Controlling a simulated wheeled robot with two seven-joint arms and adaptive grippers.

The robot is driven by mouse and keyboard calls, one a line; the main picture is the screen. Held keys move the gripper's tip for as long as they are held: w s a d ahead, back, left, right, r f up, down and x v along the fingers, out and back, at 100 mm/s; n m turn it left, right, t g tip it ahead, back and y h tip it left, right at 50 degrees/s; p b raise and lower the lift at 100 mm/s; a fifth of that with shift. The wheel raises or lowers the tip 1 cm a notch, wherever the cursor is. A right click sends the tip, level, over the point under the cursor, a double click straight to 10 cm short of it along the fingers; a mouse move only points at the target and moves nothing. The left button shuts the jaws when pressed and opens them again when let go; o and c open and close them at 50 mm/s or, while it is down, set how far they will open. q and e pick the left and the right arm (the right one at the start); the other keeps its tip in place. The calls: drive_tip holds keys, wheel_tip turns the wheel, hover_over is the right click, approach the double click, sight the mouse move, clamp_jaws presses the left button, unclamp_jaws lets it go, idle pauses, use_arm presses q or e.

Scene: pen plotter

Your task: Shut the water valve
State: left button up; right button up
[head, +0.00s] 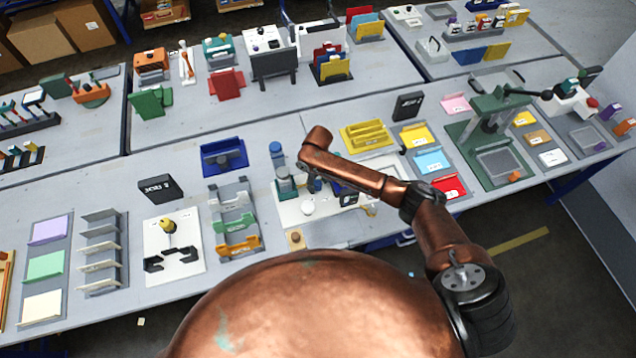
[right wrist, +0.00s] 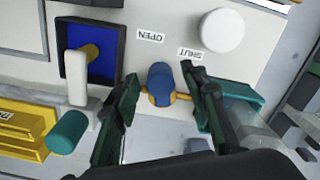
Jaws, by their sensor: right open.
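In the right wrist view, a blue rounded knob (right wrist: 161,76) with a thin orange bar across it sits on a white panel (right wrist: 130,18). An OPEN label (right wrist: 150,37) and a SHUT label (right wrist: 190,53) are beside it, upside down in this view. My right gripper (right wrist: 160,84) is open, with one dark green finger on each side of the knob. Gaps show between the fingers and the knob; I cannot tell whether either touches the bar. In the head view my copper right arm reaches over the white panel (head: 290,212) and hides the knob. My left gripper is out of view.
A white round knob (right wrist: 222,30) is near the SHUT label. The table is crowded around the panel.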

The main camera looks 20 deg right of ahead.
drive_tip(key=shift+c, duration=0.7)
clamp_jaws()
drive_tip(key=shift+a+r+m+p, duration=0.15)
drive_tip(key=shift+a+m+p, duration=0.2)
drive_tip(key=shift+p, duration=0.4)
drive_tip(key=m+p, duration=0.2)
drive_tip(key=a+m+p, duration=0.1)
drive_tip(key=m+p, duration=0.1)
drive_tip(key=p, duration=0.1)
drive_tip(key=shift+s+a, duration=0.15)
drive_tip(key=shift+a, duration=0.05)
drive_tip(key=m+p, duration=0.1)
drive_tip(key=a+m+p, duration=0.1)
drive_tip(key=m, duration=0.1)
drive_tip(key=shift+w+a+m, duration=0.15)
drive_tip(key=shift+w+m, duration=0.05)
drive_tip(key=shift+m, duration=0.05)
drive_tip(key=shift+w+a+m+p, duration=0.2)
drive_tip(key=shift+a+m+p, duration=0.15)
drive_tip(key=shift+m+p, duration=0.55)
drive_tip(key=shift+w+a+m, duration=0.2)
drive_tip(key=shift+w+m, duration=0.05)
drive_tip(key=shift+m, duration=0.75)
